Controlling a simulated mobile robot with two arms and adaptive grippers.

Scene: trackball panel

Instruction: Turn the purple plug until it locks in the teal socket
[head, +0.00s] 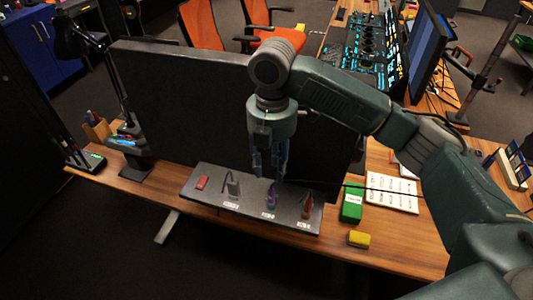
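The purple plug (271,195) stands upright on the dark grey panel (205,209), right of its middle. A small bluish patch shows low on it, but the teal socket cannot be told apart clearly at this size. My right gripper (270,176) points down just above the plug, with its two fingers apart and nothing seen between them. The fingertips appear close to the plug's top; I cannot tell whether they touch it. My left gripper is not in view.
On the panel are a red block (202,183), a grey piece (233,187) with a cable, and a reddish-brown piece (307,207). A large black monitor (190,100) stands behind. A green box (352,203) and a yellow sponge (359,239) lie to the right.

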